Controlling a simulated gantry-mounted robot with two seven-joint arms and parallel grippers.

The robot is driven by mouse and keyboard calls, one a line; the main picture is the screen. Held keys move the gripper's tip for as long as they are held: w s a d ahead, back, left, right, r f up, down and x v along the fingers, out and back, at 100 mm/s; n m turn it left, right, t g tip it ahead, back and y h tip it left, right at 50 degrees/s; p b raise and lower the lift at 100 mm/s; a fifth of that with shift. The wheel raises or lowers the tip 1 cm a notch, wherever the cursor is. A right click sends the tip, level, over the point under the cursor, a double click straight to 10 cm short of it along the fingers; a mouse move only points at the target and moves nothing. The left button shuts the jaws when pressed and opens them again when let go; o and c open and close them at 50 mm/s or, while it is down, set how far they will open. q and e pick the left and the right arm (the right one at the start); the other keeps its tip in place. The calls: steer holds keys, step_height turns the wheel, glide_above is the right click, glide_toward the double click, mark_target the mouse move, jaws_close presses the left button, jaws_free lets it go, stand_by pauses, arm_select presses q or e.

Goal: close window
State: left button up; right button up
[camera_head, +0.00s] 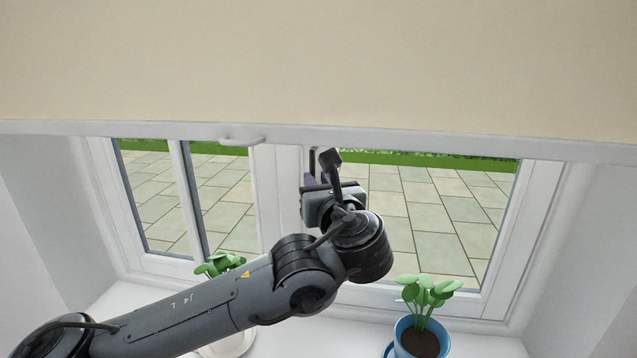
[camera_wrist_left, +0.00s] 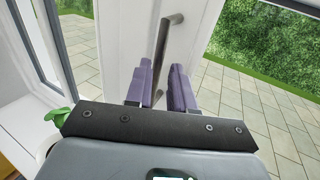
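The window has white frames and shows in the head view with a left part (camera_head: 181,200) and a right part (camera_head: 530,220). How far either sash stands open is not clear. A dark metal bar handle (camera_wrist_left: 168,38) is on a white upright frame member (camera_wrist_left: 127,40) in the left wrist view. My left gripper (camera_head: 318,180) is at the middle uprights in the head view. In the left wrist view its purple fingers (camera_wrist_left: 162,80) are apart, with the handle's lower part between them. Contact with the handle cannot be told. My right gripper is not in view.
A cream blind (camera_head: 320,65) hangs across the top, with a small white pull (camera_head: 242,141) on its bottom bar. A blue pot (camera_head: 420,338) with a green plant stands on the sill at right. Another plant (camera_head: 220,264) is partly hidden behind my left arm.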

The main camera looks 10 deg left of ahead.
arm_select(q)
steer(key=b+v, duration=0.3)
steer(key=v, duration=0.8)
